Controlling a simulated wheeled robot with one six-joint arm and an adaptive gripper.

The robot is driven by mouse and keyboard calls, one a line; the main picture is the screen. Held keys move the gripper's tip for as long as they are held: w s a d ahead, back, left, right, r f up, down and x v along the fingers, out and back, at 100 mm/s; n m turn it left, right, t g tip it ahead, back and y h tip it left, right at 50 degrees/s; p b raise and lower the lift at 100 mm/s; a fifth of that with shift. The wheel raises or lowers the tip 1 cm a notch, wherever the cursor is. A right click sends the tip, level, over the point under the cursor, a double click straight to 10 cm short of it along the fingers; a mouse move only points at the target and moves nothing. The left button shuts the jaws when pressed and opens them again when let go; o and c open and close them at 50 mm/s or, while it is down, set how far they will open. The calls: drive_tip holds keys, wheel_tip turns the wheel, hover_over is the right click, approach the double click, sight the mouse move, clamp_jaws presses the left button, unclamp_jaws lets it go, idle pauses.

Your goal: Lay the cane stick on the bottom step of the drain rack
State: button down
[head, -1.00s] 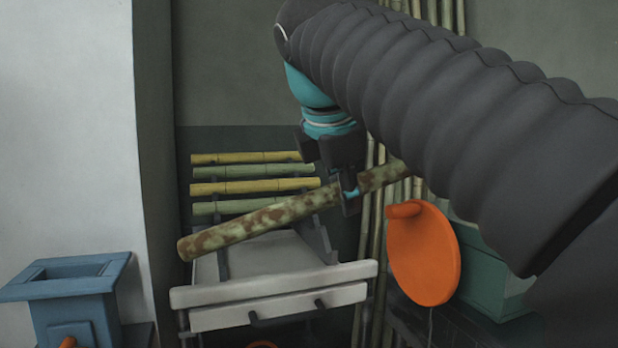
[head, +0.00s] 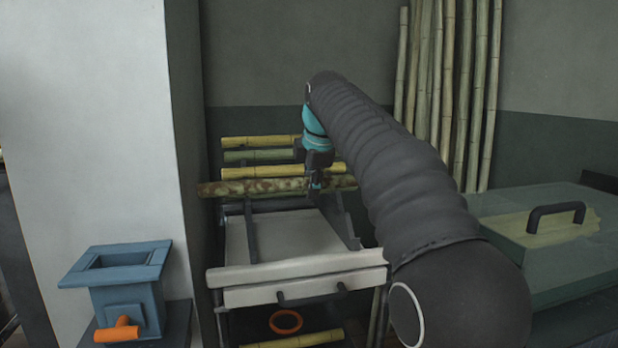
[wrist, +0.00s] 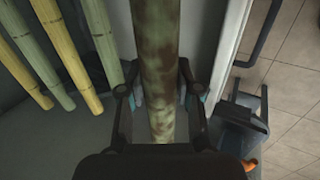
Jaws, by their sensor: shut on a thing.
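The cane stick (head: 250,187) is mottled green and brown. It lies nearly level across the drain rack (head: 251,232) in the head view, in front of the yellow and green canes on the higher steps. My gripper (head: 315,184) is shut on it right of its middle. The wrist view shows the stick (wrist: 156,60) running between the two fingers (wrist: 158,105). The lowest step's supports are partly hidden by the stick, and I cannot tell whether the stick touches them. My arm hides part of the rack's right side.
Yellow and green canes (head: 283,172) lie on the upper steps. A white tray (head: 290,275) with a handle is below. A blue hopper (head: 115,290) with an orange handle stands left. A green lidded box (head: 550,245) is right. Tall canes (head: 445,90) lean on the wall.

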wheel_tip(320, 180, down, 12)
drive_tip(key=b, duration=0.9)
drive_tip(key=shift+r, duration=0.25)
drive_tip(key=shift+c, duration=0.9)
unclamp_jaws()
drive_tip(key=shift+f, duration=0.1)
